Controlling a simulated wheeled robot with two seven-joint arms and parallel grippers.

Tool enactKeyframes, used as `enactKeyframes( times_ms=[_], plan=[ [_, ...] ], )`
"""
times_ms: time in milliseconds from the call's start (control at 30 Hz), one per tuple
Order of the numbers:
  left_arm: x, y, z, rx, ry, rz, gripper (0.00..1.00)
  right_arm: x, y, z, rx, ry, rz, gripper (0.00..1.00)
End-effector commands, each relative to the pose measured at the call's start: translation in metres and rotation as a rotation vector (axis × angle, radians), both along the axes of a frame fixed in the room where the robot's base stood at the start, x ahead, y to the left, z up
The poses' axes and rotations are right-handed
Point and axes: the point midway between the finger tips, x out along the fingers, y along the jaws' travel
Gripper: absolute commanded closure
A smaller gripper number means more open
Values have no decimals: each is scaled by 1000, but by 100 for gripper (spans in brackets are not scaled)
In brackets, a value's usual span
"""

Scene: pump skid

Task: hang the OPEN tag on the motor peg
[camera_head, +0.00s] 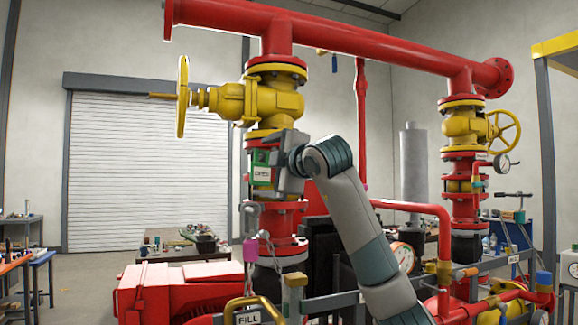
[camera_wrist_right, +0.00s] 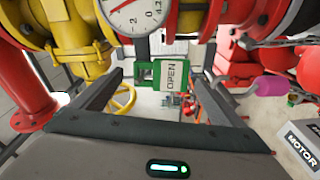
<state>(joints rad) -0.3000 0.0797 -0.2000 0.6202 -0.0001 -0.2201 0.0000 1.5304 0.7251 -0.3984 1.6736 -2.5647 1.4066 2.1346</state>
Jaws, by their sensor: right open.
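The OPEN tag (camera_head: 262,176) is a white plate with a green frame, beside the red and yellow valve column in the head view. The red motor (camera_head: 180,292) stands at the lower left in the head view. My left gripper is out of view.
A FILL label (camera_head: 248,317) and rails occupy the front.

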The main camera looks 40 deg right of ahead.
Motion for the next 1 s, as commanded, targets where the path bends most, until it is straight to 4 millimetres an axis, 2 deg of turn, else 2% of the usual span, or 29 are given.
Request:
enactKeyframes(
  times_ms=[267,667,800,1000],
  plan=[
    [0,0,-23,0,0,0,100,-36,3,-3,0,-4,-1,7],
    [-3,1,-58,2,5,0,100,-116,10,0,-2,-6,-1,7],
    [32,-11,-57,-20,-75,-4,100,-136,12,1,0,-5,-1,7],
    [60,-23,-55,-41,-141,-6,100,-157,14,2,0,-2,0,7]
  ],
)
